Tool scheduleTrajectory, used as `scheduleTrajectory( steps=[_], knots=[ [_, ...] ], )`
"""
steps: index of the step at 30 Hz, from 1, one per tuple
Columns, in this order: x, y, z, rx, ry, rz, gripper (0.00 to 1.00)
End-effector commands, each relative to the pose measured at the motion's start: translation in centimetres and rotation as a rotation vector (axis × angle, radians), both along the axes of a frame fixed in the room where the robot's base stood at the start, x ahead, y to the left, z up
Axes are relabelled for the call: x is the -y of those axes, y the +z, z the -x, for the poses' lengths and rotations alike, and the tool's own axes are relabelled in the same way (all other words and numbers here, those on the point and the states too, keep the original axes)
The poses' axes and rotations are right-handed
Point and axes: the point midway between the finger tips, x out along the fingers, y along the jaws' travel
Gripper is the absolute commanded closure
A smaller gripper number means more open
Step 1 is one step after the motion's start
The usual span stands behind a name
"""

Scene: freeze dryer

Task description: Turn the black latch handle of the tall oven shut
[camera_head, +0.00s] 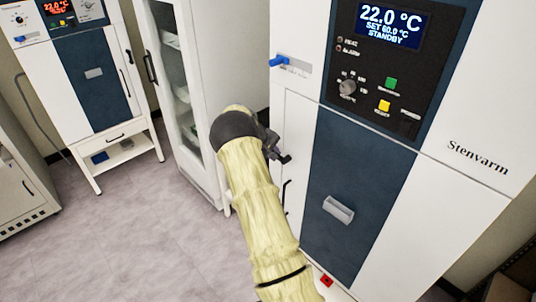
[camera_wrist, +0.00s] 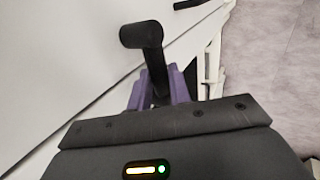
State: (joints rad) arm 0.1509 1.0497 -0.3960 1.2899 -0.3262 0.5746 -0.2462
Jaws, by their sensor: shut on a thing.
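The tall oven (camera_head: 360,190) stands at the right in the head view, with a white body, a dark blue door panel and a black control panel. Its black latch handle (camera_wrist: 145,37) shows in the wrist view as an arm with a round knob at its end, slanting out past my fingers. My gripper (camera_wrist: 158,88) has purple fingers on either side of the handle's arm and is shut on it. In the head view my dark wrist and sleeved arm are at the oven's left edge and hide the fingers and most of the latch.
The oven's display (camera_head: 392,24) reads 22.0 °C, set 60.0 °C, standby. A glass-fronted cabinet (camera_head: 175,100) stands close behind my arm. A second blue-doored oven (camera_head: 92,72) stands on a white stand at the far left. The floor (camera_head: 110,235) between is clear.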

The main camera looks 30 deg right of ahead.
Motion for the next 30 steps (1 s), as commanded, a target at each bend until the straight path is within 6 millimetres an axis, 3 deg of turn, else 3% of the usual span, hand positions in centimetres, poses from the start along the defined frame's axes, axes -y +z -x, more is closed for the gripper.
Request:
scheduleTrajectory(
  steps=[11,12,13,23,30],
  knots=[
    [0.1,0.0,0.1,-0.005,-0.001,0.001,1.0],
    [0.1,0.0,0.1,-0.005,-0.001,0.001,0.73],
    [0.1,0.0,0.1,-0.005,-0.001,0.002,0.71],
    [-0.1,0.1,0.0,-0.003,0.001,0.002,0.71],
    [-1.3,1.9,0.2,-0.001,0.002,0.001,0.71]
  ],
)
